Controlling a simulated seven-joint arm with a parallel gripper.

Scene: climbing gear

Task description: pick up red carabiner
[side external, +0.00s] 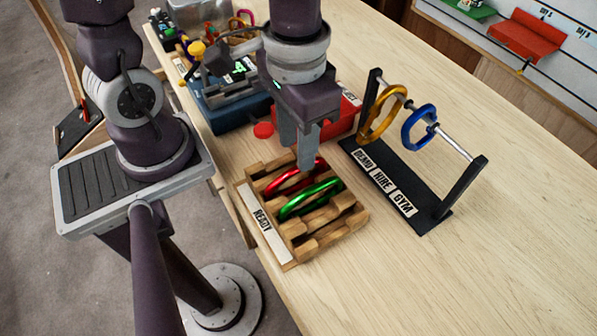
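The red carabiner (283,184) stands in a slot of a wooden rack (334,237) with a white label reading "READY". A green carabiner (311,197) stands in the rack in front of it. My gripper (297,155) points down over the back of the rack, right at the red carabiner. Its two fingers look parted, with a gap between them. The right fingertip covers part of the red carabiner, and I cannot tell whether it touches it.
A black stand (397,193) labelled "DEMO HIRE GYM" holds a gold ring (381,115) and a blue ring (408,124) on a bar, close right of the rack. A red box (345,117) and a dark device (229,108) stand behind. The right table area is clear.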

